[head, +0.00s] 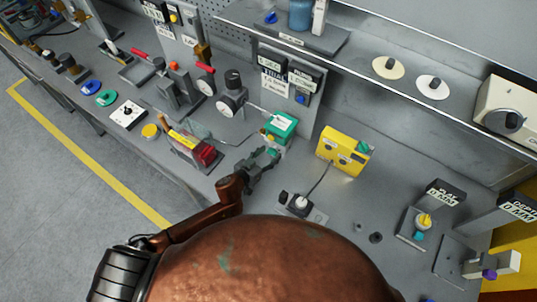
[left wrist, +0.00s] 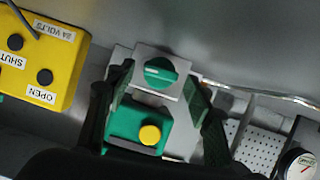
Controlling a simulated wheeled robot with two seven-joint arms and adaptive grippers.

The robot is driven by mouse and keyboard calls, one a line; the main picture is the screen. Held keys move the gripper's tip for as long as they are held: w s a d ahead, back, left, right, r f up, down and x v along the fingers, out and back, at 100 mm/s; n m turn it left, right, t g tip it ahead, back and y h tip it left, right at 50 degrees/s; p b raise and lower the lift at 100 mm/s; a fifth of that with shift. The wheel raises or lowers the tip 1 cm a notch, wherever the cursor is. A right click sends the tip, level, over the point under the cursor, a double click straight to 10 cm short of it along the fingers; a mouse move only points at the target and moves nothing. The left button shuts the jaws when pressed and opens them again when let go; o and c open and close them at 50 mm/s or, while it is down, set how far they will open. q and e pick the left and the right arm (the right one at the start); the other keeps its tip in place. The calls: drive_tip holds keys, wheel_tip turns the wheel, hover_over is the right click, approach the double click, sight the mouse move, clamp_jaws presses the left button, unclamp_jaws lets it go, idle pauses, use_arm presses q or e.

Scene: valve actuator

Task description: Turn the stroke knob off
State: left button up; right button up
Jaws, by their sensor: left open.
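A round green knob (left wrist: 161,72) with a white pointer line sits on a grey plate in the left wrist view. The line lies roughly level in that picture. No stroke label is legible. A green box (left wrist: 128,125) with a yellow button (left wrist: 150,135) is beside the plate; the box also shows in the head view (head: 282,123). My left gripper (head: 274,154) is open just in front of the box. In the left wrist view its two fingers (left wrist: 160,92) stand on either side of the knob. I cannot tell whether they touch anything. My right gripper is out of view.
A yellow box (head: 344,149) with SHUT and OPEN buttons stands to the right. A red-ended unit (head: 205,154) and a gauge (head: 227,106) are to the left. A shelf edge (head: 385,79) runs above the bench. A small plug (head: 300,203) is in front.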

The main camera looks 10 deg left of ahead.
use_arm(q)
drive_tip(key=c, duration=1.1)
drive_tip(key=shift+s+r+p, duration=0.1)
drive_tip(key=shift+p, duration=0.2)
drive_tip(key=shift+c, duration=0.3)
drive_tip(key=shift+m+y, duration=0.4)
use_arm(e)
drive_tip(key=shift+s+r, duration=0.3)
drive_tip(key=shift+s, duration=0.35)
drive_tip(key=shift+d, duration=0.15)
use_arm(q)
drive_tip(key=o, duration=1.2)
drive_tip(key=shift+c, duration=0.2)
drive_tip(key=v, duration=1.2)
